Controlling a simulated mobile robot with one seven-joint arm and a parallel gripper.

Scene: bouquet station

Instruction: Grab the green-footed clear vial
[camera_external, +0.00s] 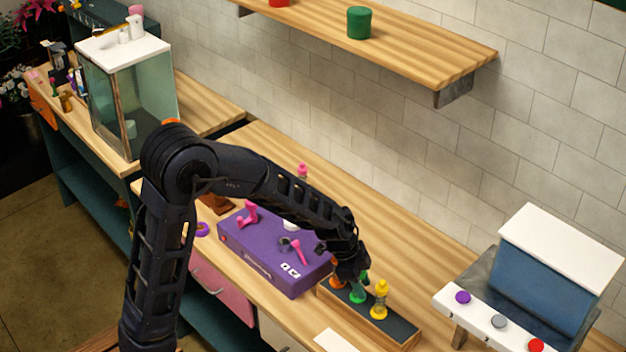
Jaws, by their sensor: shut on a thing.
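The green-footed clear vial (358,294) stands upright in the dark-topped wooden rack, between an orange-footed vial (337,283) and a yellow-footed vial (379,311). My gripper (356,276) is over the rack, pointing down, and is shut on the green-footed vial near its upper part. The fingers hide part of that vial and part of the orange one. I cannot tell whether the vial's foot is clear of the rack (400,333).
A purple case (262,262) with pink tools on it lies just left of the rack. A blue box with a white lid (566,247) and a white panel with coloured knobs (484,312) stand at the right. A shelf (420,50) hangs above on the wall.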

